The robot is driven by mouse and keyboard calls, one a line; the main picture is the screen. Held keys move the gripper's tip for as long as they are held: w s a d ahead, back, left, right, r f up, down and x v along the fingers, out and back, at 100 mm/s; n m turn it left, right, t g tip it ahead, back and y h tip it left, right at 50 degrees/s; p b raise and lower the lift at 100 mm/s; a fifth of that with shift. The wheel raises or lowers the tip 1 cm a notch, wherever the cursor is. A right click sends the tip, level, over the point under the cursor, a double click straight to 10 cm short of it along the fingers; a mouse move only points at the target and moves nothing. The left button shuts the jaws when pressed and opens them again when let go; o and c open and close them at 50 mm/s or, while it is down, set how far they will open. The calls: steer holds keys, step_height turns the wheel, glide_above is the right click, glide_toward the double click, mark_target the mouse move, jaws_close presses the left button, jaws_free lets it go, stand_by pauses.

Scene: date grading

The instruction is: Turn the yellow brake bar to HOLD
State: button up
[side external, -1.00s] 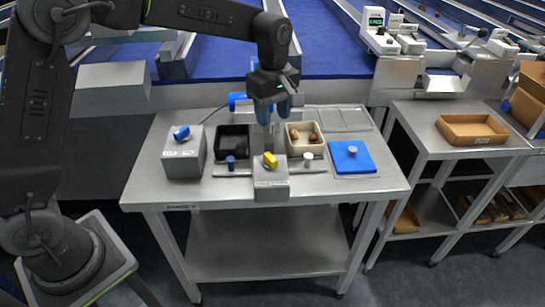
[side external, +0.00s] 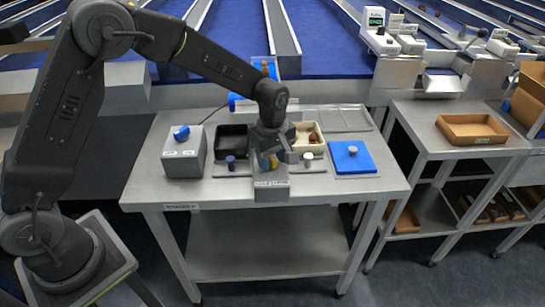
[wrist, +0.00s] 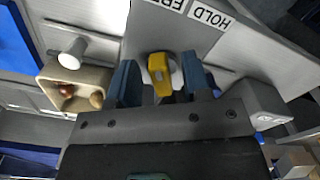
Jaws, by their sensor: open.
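White labels beside the bar read HOLD (wrist: 211,17) and, partly cut off, FREE (wrist: 177,4). My gripper (wrist: 158,80) is open, with one blue finger on each side of the bar. Gaps show between bar and fingers in the wrist view. In the side view my gripper (side external: 268,159) is low over the box and hides most of the bar.
A cream bin (side external: 309,138) with brown dates and a black bin (side external: 231,141) stand behind. Small knobs (side external: 307,160) (side external: 231,162) flank the brake box closely.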

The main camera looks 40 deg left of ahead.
steer(key=shift+c, duration=0.3)
jaws_close()
steer(key=shift+m, duration=0.4)
steer(key=m, duration=0.5)
steer(key=shift+s+a+r, duration=0.1)
steer(key=shift+s, duration=0.1)
steer(key=m, duration=0.6)
steer(key=shift+s+a, duration=0.1)
steer(key=shift+a, duration=0.1)
stand_by(0.3)
steer(key=shift+o, duration=0.3)
jaws_free()
